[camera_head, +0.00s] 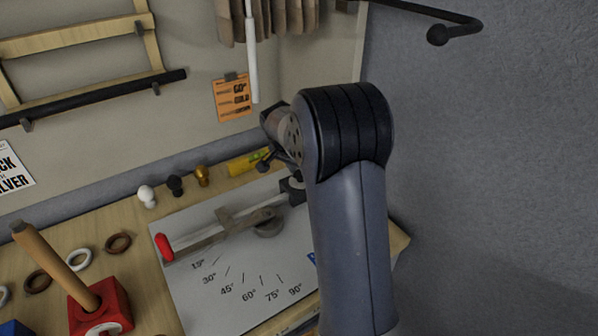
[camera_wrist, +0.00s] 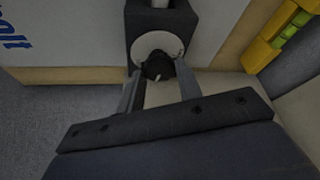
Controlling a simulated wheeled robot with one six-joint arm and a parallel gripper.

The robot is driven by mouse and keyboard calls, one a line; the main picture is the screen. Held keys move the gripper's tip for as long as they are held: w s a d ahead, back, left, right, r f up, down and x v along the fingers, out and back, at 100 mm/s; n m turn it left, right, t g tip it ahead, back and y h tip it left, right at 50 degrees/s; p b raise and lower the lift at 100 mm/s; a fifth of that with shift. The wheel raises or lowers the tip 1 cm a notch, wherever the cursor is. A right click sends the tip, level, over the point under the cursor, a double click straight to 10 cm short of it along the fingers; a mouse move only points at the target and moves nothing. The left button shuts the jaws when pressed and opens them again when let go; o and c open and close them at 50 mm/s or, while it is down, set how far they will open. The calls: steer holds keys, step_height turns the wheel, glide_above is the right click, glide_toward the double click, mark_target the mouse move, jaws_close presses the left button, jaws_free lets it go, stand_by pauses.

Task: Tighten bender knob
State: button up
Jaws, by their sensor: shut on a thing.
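The bender has a pale plate (camera_head: 215,290) with angle marks, a grey lever with a red grip (camera_head: 165,247), and a dark block (camera_head: 292,189) at its right end. In the wrist view the dark block (camera_wrist: 163,20) carries a white disc (camera_wrist: 157,43), with a small black knob (camera_wrist: 158,67) in front of it. My gripper (camera_wrist: 159,78) is shut on the knob, one finger on each side. A small pale mark shows on the knob. In the head view my arm hides the knob and most of the gripper.
White, black and gold knobs (camera_head: 174,186) stand along the back of the table. A yellow tool (camera_head: 248,162) lies behind the plate; a yellow thing (camera_wrist: 280,33) shows at the wrist view's upper right. A red block with a wooden handle (camera_head: 100,309) and several rings (camera_head: 118,243) are at left.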

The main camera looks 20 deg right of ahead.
stand_by(0.4)
steer(key=o, duration=1)
steer(key=v, duration=1)
steer(key=shift+r+b, duration=0.35)
steer(key=shift+r, duration=0.05)
steer(key=shift+f, duration=0.1)
steer(key=x, duration=1)
steer(key=shift+f+p, duration=0.2)
steer(key=shift+p, duration=0.2)
steer(key=shift+f, duration=0.1)
steer(key=shift+n, duration=0.3)
